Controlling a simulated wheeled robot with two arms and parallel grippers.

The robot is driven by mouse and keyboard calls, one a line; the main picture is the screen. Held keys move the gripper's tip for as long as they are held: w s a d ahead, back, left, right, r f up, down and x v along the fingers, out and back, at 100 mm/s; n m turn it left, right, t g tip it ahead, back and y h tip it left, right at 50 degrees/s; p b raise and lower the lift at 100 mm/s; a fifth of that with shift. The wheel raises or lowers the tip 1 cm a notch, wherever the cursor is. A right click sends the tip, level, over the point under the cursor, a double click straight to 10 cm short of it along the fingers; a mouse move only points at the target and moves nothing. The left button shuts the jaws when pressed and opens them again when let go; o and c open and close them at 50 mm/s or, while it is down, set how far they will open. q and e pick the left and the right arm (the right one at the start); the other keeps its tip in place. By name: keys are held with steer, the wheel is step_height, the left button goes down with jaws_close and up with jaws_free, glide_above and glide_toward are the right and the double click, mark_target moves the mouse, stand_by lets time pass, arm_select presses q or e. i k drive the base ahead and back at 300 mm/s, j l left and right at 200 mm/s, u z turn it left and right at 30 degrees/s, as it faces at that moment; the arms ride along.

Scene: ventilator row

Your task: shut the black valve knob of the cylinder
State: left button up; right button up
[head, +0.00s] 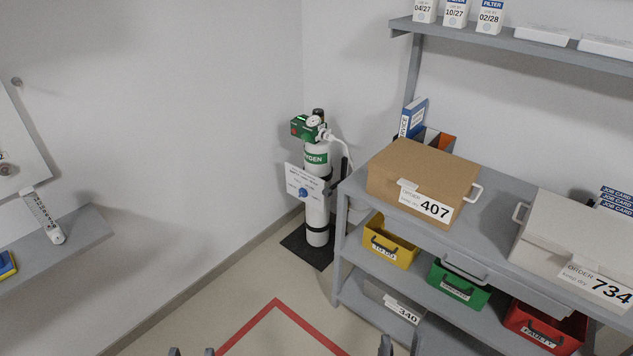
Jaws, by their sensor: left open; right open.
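The white oxygen cylinder (317,218) stands upright in the corner, left of the shelf unit, with a green label near its top. The small black valve knob (318,113) is on top of it, above a round gauge (314,122) and a green box (302,128). Whether the valve is open or shut cannot be told. My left gripper (192,352) barely shows at the bottom edge, open and empty. My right gripper (387,346) shows only by a fingertip at the bottom edge, open. Both are far from the cylinder, in the foreground.
A grey shelf unit (354,187) on the right holds a cardboard box (425,165), a white box (570,235) and coloured bins. A white sign (301,186) hangs in front of the cylinder. A wall shelf (85,232) is at left. Floor before the cylinder is clear.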

mark_target(319, 112)
steer(key=i+j, duration=0.2)
steer(key=i, duration=0.3)
steer(key=i+j+z, duration=0.15)
steer(key=i, duration=0.4)
